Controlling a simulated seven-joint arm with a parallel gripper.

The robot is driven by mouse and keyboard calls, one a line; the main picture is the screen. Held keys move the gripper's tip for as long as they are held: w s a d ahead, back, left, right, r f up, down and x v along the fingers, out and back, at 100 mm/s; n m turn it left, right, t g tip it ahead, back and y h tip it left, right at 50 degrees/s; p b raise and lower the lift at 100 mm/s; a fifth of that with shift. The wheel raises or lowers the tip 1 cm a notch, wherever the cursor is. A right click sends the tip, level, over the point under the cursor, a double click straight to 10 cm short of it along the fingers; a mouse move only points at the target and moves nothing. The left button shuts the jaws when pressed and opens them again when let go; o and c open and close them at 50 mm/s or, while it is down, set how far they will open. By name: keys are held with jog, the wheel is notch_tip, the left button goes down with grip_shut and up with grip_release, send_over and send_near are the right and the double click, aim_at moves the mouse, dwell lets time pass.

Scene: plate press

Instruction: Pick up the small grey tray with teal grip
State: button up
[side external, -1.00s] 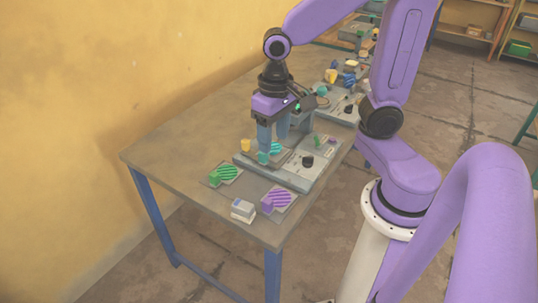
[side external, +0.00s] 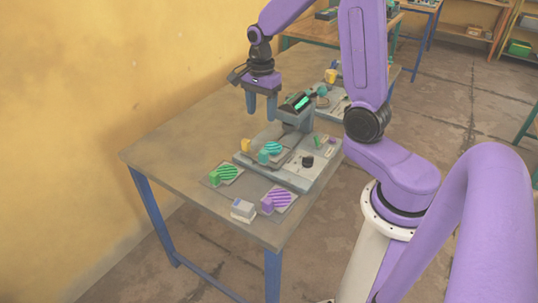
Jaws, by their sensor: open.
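The small grey tray with the teal grip (side external: 264,157) sits on the grey press base (side external: 302,174), in front of the press head. Its teal striped top (side external: 273,147) shows beside the grip. My gripper (side external: 261,116) is above and behind the tray, left of the press head. Its two blue-grey fingers point down, open and empty, apart from the tray.
The grey press head (side external: 295,115) rises behind the tray. Another machine (side external: 328,98) stands farther back. The table's left side is clear.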

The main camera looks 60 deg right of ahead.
send_over(262, 153)
jog(key=f, duration=1)
jog(key=shift+w+d, duration=0.1)
jog(key=shift+d, duration=0.2)
jog(key=shift+a+f, duration=0.2)
jog(key=shift+f, duration=3.05)
grip_shut()
